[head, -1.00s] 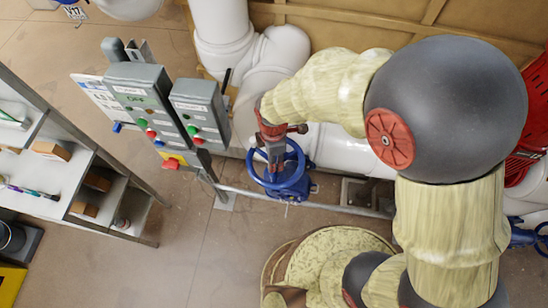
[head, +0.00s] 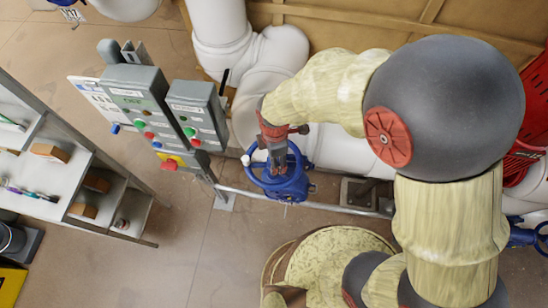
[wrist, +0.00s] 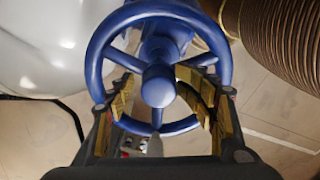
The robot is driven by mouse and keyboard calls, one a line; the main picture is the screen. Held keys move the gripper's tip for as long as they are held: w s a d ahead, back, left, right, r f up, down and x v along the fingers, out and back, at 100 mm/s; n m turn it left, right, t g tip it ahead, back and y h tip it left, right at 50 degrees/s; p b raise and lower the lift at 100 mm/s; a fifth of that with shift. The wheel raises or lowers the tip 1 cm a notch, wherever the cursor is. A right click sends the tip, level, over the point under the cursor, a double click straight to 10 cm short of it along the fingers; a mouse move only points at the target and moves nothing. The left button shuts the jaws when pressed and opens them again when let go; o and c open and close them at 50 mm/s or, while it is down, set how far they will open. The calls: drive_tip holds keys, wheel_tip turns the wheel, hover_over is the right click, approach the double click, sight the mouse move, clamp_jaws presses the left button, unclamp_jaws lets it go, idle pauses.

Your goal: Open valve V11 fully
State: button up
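A blue valve handwheel (head: 262,181) sits low beside the white pipes in the head view. No V11 tag is readable on it. A white knob (head: 245,160) shows at its left rim. In the wrist view the wheel (wrist: 100,50) faces me, with its hub and spokes in the middle. My gripper (head: 277,160) is at the wheel, partly covering it. In the wrist view my gripper (wrist: 158,80) has its two padded fingers apart, one on each side of the hub. Whether they touch the spokes or rim I cannot tell.
Grey control boxes (head: 140,100) with coloured buttons stand left of the wheel. A metal shelf (head: 70,185) is at the left. A horizontal rail (head: 335,207) runs by the wheel. White pipes (head: 222,35) stand behind.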

drive_tip(key=shift+a+r, duration=0.1)
drive_tip(key=shift+r+p, duration=0.4)
drive_tip(key=shift+r, duration=0.1)
wheel_tip(320, 180, up, 6)
drive_tip(key=p, duration=0.3)
drive_tip(key=shift+a+f+p, duration=0.1)
drive_tip(key=shift+f+p, duration=0.05)
drive_tip(key=shift+p, duration=0.25)
drive_tip(key=shift+f, duration=0.1)
